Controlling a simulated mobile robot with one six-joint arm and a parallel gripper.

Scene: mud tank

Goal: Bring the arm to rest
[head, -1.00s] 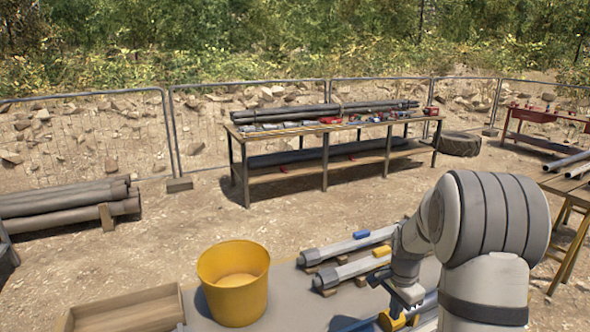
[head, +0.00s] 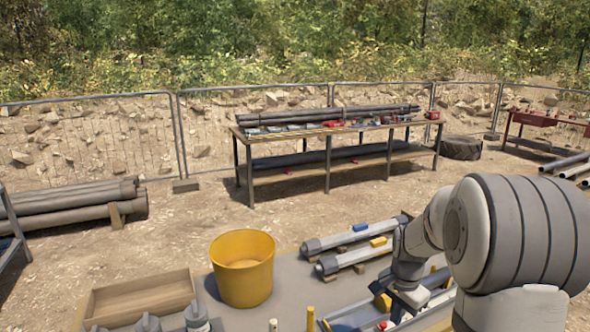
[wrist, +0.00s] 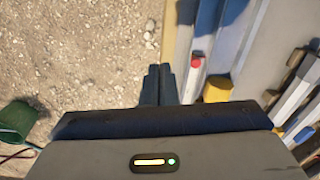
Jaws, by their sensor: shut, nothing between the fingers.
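My gripper shows in the wrist view (wrist: 159,72) with its two dark fingers together and nothing between them. Below the fingers is bare gravel, with the table's edge just to their right. In the head view my arm reaches in from the lower right, and its wrist end is over the right part of the near table (head: 290,280). The fingertips are hard to make out there.
On the near table are a yellow bucket (head: 243,270), a wooden tray (head: 140,297) and two grey tubes (head: 350,236) on blocks. A red-topped piece (wrist: 196,62) lies close right of my fingers. A green container (wrist: 17,121) stands on the ground at left.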

